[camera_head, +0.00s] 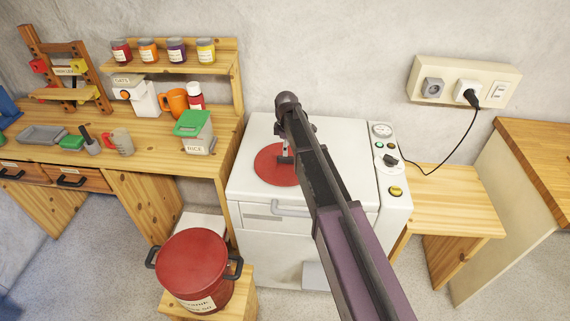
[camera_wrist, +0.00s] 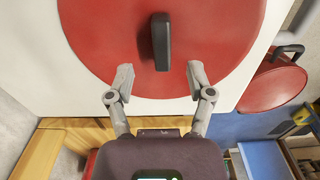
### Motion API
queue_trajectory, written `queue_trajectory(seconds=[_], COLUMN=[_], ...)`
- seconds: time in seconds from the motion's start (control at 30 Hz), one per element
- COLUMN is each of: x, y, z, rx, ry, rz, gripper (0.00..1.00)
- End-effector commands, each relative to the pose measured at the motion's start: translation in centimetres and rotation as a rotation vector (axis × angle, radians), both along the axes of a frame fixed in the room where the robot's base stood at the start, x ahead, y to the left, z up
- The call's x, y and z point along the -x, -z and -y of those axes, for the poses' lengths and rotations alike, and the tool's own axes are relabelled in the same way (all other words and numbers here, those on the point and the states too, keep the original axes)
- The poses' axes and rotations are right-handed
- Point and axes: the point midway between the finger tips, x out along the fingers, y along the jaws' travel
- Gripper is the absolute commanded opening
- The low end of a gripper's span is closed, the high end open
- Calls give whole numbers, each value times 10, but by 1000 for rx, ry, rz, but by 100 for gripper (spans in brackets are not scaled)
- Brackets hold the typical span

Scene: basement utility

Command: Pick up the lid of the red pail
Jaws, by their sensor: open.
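The round red lid (camera_head: 268,172) lies flat on top of the white appliance (camera_head: 245,187). In the wrist view the lid (camera_wrist: 100,40) fills the upper middle, with its black bar handle (camera_wrist: 160,42) upright in the picture. My gripper (camera_wrist: 160,80) is open and empty, its two fingertips on either side of the line of the handle, near its lower end. In the head view my arm covers part of the lid and most of my gripper. The red pail (camera_head: 192,262), with dark side handles, stands on a low wooden stool left of the appliance.
A wooden bench (camera_head: 170,125) at left holds a box labelled rice (camera_head: 198,140), an orange mug (camera_head: 174,102) and other items. Jars stand on a shelf (camera_head: 190,66) above. A control panel (camera_head: 386,157) edges the appliance's right side; a black cord hangs from the wall socket (camera_head: 467,91).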

Motion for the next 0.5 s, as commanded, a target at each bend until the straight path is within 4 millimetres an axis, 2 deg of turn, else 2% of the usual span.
queue_trajectory(seconds=[0.27,0.5], x=[0,2], y=[7,24], z=[0,-1], rx=[0,0], ry=[0,0], rz=[0,0], gripper=[69,69])
